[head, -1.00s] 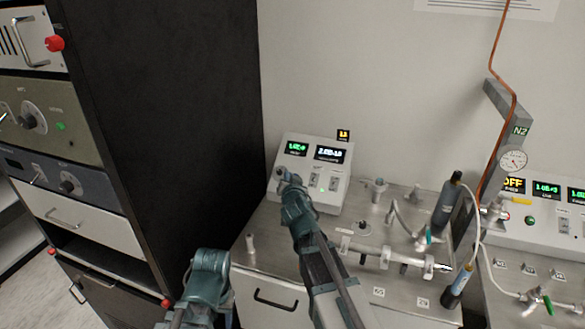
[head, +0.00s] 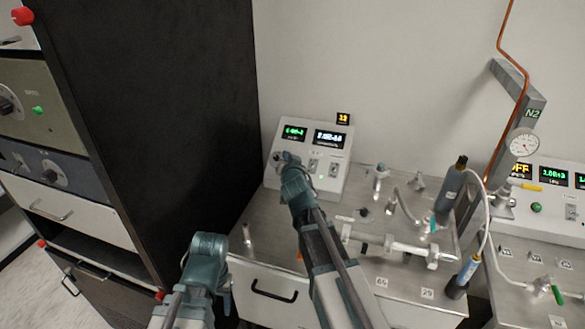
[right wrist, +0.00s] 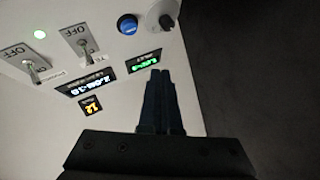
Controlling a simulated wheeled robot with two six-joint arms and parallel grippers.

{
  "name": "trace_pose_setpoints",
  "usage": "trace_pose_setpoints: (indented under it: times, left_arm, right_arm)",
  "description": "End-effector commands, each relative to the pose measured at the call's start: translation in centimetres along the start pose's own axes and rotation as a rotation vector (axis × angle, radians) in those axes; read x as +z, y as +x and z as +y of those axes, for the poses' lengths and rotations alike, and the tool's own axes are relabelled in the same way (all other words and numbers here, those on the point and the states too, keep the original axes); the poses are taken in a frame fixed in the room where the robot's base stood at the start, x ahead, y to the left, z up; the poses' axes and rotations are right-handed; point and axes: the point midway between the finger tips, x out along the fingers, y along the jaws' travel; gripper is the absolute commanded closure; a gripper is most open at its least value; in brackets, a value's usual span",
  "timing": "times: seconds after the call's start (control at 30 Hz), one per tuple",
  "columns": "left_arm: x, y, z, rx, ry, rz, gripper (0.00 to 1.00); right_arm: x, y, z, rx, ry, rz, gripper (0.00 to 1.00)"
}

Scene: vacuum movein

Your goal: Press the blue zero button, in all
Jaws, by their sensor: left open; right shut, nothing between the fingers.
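The blue button (right wrist: 127,23) is round and sits on a white console between a grey knob (right wrist: 166,16) and a switch marked OFF, beside the green display (right wrist: 145,61). My right gripper (right wrist: 160,73) is shut and empty. Its fingertips overlap the green display's edge in the right wrist view, apart from the button in the picture; their height above the panel is unclear. In the head view my right gripper (head: 287,158) is over the console's left part and the button seems hidden behind it. My left gripper (head: 226,290) is low, its fingers hard to make out.
The white console (head: 338,180) stands on a steel bench (head: 238,257) against the wall. A tall black rack (head: 150,120) is close on the left. Pipes and valves (head: 400,245) and a dark cylinder (head: 450,190) stand to the right.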

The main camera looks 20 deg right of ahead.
Motion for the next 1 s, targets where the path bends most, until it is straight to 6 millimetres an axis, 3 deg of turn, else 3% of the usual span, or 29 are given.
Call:
trace_pose_setpoints:
  times: [0.1,0.4,1.0]
  left_arm:
    - [-0.1,2.0,0.2,0.0,0.0,0.0,0.5]
    - [-0.2,4.2,0.4,0.0,0.0,0.0,0.5]
    - [-0.3,4.7,0.5,0.0,0.0,0.0,0.5]
  right_arm:
    - [1.4,1.5,1.1,0.001,0.001,0.001,1.0]
    - [2.8,3.6,2.6,0.001,0.001,0.0,1.0]
    - [3.0,4.1,3.0,0.001,0.001,-0.001,1.0]
